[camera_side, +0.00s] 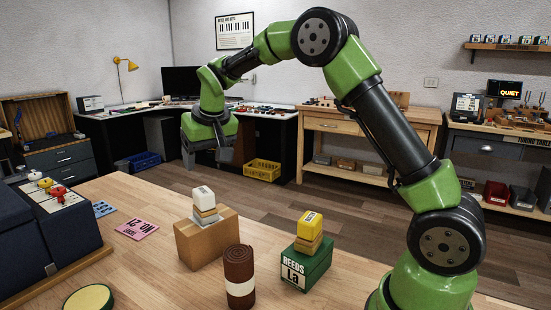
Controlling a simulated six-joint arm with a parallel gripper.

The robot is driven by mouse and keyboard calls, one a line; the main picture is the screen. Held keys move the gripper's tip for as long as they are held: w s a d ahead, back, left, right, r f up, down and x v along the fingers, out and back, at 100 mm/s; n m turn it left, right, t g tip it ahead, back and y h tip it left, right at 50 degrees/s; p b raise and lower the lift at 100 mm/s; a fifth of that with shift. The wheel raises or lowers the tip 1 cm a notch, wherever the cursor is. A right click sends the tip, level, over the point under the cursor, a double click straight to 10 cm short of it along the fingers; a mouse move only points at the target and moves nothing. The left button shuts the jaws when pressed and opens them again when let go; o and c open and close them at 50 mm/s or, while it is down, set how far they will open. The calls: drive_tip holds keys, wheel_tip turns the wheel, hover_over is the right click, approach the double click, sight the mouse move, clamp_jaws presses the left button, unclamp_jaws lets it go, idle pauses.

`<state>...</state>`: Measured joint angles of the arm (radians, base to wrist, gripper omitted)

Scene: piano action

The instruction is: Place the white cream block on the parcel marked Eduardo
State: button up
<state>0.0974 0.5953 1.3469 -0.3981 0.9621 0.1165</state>
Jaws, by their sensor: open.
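A white cream block (204,194) sits on top of small tan and grey blocks (206,213), stacked on a brown cardboard parcel (203,243). No name can be read on the parcel, so I cannot tell whether it is the one marked Eduardo. My gripper (207,157) points down, open and empty, in the air above the white block and apart from it.
A green box (307,267) marked "REEDS La" carries a tan block and a yellow block (310,223). A brown roll (239,275) stands upright in front of the parcel. Pink (137,229) and blue (104,208) cards lie left. A dark case (60,220) stands far left.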

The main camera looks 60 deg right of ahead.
drive_tip(key=s+a+r+t+y, duration=0.1)
drive_tip(key=s+a+r, duration=0.25)
drive_tip(key=s, duration=0.35)
drive_tip(key=s+a+r+t+y, duration=0.1)
drive_tip(key=s+a+r, duration=0.1)
drive_tip(key=s+r, duration=0.4)
drive_tip(key=s+a+f+t+y, duration=0.1)
drive_tip(key=s+a+f, duration=0.2)
drive_tip(key=s, duration=1.1)
drive_tip(key=shift+s+y, duration=0.3)
drive_tip(key=shift+s, duration=0.05)
